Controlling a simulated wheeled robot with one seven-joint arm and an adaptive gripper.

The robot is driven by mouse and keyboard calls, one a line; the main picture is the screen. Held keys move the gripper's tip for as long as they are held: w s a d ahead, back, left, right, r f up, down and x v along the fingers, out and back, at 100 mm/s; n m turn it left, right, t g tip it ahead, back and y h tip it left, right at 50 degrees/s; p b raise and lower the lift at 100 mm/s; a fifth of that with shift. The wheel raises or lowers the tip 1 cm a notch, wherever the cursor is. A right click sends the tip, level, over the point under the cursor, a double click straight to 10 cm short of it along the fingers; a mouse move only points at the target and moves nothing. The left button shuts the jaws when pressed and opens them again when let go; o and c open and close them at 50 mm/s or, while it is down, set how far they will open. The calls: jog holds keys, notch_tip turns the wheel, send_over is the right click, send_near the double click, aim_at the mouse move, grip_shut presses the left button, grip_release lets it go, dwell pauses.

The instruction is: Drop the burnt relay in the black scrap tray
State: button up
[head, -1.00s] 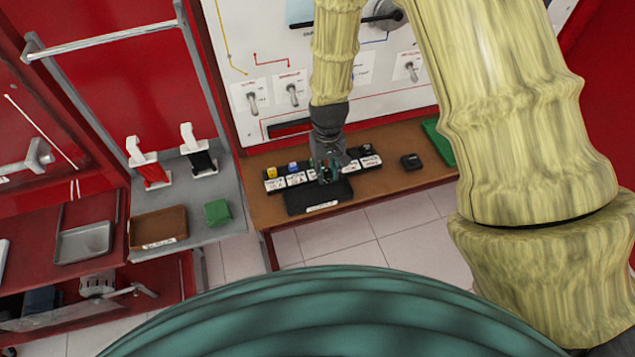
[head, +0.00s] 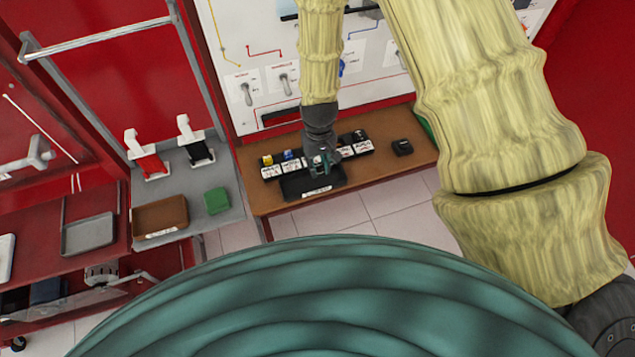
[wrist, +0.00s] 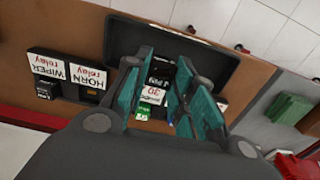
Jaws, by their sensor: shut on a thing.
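The black scrap tray (head: 298,190) lies at the front edge of the brown bench, with a white label on its front. It also shows in the wrist view (wrist: 228,65), partly behind my fingers. My gripper (head: 322,163) is just above the tray's back part. In the wrist view its teal fingers (wrist: 170,95) are closed around a small dark relay (wrist: 158,75) with a white printed label. The fingers hide part of the relay. I cannot tell any burn marks at this size.
Behind the tray stands a row of labelled black holders with a yellow relay (head: 267,160) and a blue relay (head: 288,155). A black block (head: 402,147) sits to the right on the brown bench (head: 395,170). A brown tray (head: 160,216) and green box (head: 216,200) stand left, across a gap.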

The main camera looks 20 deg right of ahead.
jog(key=shift+f+b, duration=0.8)
jog(key=shift+f, duration=0.7)
jog(key=o, duration=1)
jog(key=shift+c, duration=0.2)
jog(key=shift+r, duration=0.1)
notch_tip(320, 180, up, 12)
jog(key=s+d+f+b, duration=0.1)
jog(key=s+d+f, duration=0.2)
jog(key=s+f, duration=0.9)
jog(key=s+d+f+b, duration=0.1)
jog(key=s+d+f, duration=0.2)
jog(key=s+f, duration=0.9)
jog(key=s, duration=0.3)
jog(key=shift+s+f+m, duration=0.25)
jog(key=shift+f+m, duration=0.05)
jog(key=shift+m, duration=0.1)
